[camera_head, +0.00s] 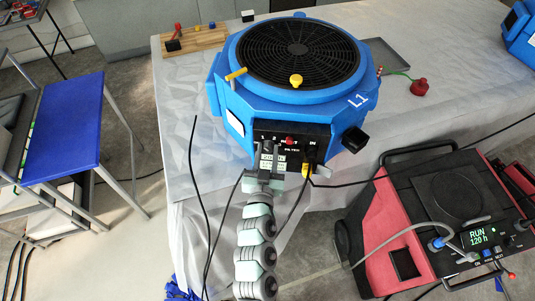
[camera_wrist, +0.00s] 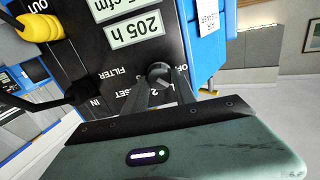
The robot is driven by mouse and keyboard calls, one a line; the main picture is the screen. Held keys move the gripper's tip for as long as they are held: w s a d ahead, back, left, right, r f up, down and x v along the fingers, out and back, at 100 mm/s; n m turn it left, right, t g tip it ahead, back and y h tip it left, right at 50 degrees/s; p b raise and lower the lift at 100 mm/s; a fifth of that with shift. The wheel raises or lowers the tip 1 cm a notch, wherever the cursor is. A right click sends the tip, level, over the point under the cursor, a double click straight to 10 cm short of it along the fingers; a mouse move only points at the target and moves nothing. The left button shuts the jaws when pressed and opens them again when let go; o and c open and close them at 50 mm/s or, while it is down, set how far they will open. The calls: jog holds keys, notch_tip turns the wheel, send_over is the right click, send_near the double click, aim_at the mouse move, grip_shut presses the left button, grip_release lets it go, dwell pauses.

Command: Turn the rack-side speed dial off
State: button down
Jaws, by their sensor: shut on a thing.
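A blue air machine (camera_head: 232,105) marked L1, with a round black grille on top, stands on the covered table. Its black control panel (camera_head: 316,131) faces me. In the wrist view, the dark round speed dial (camera_wrist: 158,72) is on this panel beside OFF and number markings. My gripper (camera_wrist: 160,88) is shut on the dial, one finger on each side. The dial's exact setting is hard to read. In the head view, my gripper (camera_head: 268,153) is at the panel's left part and hides the dial.
A yellow plug (camera_wrist: 38,27) and a black cable (camera_wrist: 40,98) join the panel nearby. A red and black unit (camera_head: 440,220) showing RUN 120 h stands at right. A blue-topped stand (camera_head: 72,120) is at left.

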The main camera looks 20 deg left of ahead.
jog(key=n+b, duration=0.3)
jog(key=n, duration=0.2)
jog(key=shift+a+f+n, duration=0.1)
jog(key=shift+f+n, duration=0.05)
jog(key=shift+n, duration=0.15)
jog(key=shift+n+b, duration=0.85)
jog(key=shift+n, duration=1.05)
jog(key=c, duration=1)
grip_release()
jog(key=shift+s, duration=0.15)
jog(key=b+v, duration=0.1)
jog(key=v, duration=0.9)
jog(key=shift+s+b, duration=0.3)
